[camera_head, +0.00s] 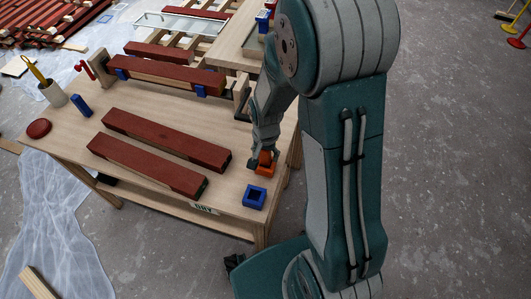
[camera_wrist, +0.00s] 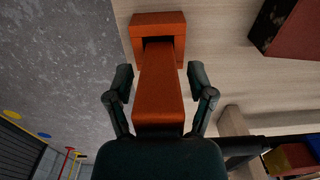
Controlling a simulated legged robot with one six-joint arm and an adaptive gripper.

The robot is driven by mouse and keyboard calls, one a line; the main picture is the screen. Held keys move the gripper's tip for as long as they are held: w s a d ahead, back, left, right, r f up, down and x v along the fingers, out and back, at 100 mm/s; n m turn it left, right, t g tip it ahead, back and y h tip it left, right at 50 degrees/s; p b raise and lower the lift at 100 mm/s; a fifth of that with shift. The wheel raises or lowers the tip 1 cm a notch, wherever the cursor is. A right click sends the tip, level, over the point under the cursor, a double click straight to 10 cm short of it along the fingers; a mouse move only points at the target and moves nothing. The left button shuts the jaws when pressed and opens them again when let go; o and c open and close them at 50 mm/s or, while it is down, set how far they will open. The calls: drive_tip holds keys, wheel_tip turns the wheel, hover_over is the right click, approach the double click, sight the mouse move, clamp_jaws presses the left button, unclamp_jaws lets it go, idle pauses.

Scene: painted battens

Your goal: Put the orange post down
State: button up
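The orange post (camera_wrist: 158,95) stands between my fingers in the wrist view, running away from the palm. Its far end meets a wider orange square piece (camera_wrist: 140,28) with a dark hollow, over the pale table. I cannot tell whether the post is inside that piece or only in front of it. My gripper (camera_wrist: 159,80) is open around the post, with a narrow gap on each side. In the head view my gripper (camera_head: 261,160) points down at the table's right edge, and orange (camera_head: 266,168) shows at its fingertips.
A blue square holder (camera_head: 254,197) stands on the wooden table (camera_head: 80,125) just in front of my gripper. Two red battens (camera_head: 168,138) (camera_head: 147,165) lie to its left. Another red batten (camera_head: 165,74) rests in blue-fitted supports behind. Grey floor lies right of the table.

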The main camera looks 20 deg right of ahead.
drive_tip(key=shift+s+f, duration=0.1)
drive_tip(key=shift+f, duration=0.05)
drive_tip(key=shift+r, duration=0.5)
drive_tip(key=r, duration=1)
drive_tip(key=shift+w+d+r, duration=0.1)
drive_tip(key=shift+w+r, duration=0.1)
drive_tip(key=shift+r, duration=0.4)
